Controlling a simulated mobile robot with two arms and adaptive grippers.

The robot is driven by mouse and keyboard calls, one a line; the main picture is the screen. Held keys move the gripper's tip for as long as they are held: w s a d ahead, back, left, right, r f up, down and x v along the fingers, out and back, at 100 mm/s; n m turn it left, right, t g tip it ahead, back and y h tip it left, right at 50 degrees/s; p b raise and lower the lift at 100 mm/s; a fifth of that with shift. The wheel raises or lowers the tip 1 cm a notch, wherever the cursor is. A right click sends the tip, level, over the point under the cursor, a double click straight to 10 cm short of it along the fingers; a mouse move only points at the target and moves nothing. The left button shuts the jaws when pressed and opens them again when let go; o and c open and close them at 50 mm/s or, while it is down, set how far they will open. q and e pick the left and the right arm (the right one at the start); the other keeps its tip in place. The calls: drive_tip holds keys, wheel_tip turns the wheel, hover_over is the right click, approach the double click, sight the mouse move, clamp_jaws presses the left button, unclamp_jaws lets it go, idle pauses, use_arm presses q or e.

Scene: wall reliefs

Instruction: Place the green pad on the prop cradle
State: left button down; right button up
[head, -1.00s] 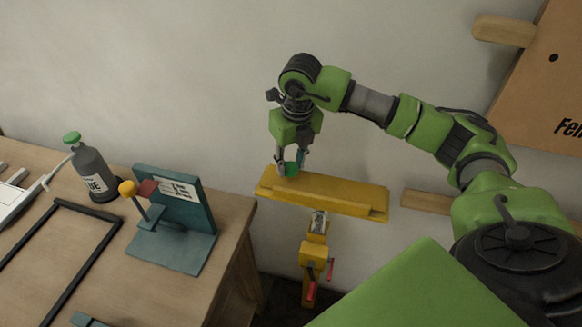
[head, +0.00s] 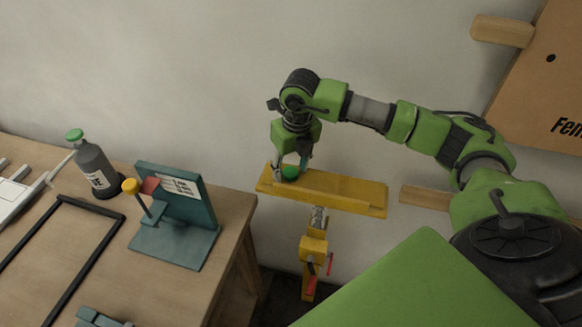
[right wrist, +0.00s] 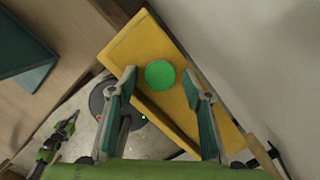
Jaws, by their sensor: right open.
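The green pad (head: 290,172) is a small round disc lying on the yellow prop cradle (head: 335,191), near its left end. In the right wrist view the pad (right wrist: 160,75) lies flat on the yellow cradle top (right wrist: 140,45). My right gripper (head: 291,172) is over the left end of the cradle. Its fingers (right wrist: 160,100) are spread apart, with a gap between each finger and the pad. My left gripper is not in view.
The cradle stands on a yellow prop (head: 313,250) with a red handle. To the left, a wooden table (head: 120,235) carries a teal stand (head: 180,205), a grey bottle (head: 95,168) with a green cap and a black frame (head: 70,250). The wall is close behind.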

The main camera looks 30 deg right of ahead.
sight(294, 178)
drive_tip(key=shift+r, duration=0.5)
wheel_tip(294, 178, up, 11)
drive_tip(key=s+b, duration=0.1)
drive_tip(key=b, duration=0.2)
drive_tip(key=shift+s, duration=0.35)
drive_tip(key=shift+a, duration=0.1)
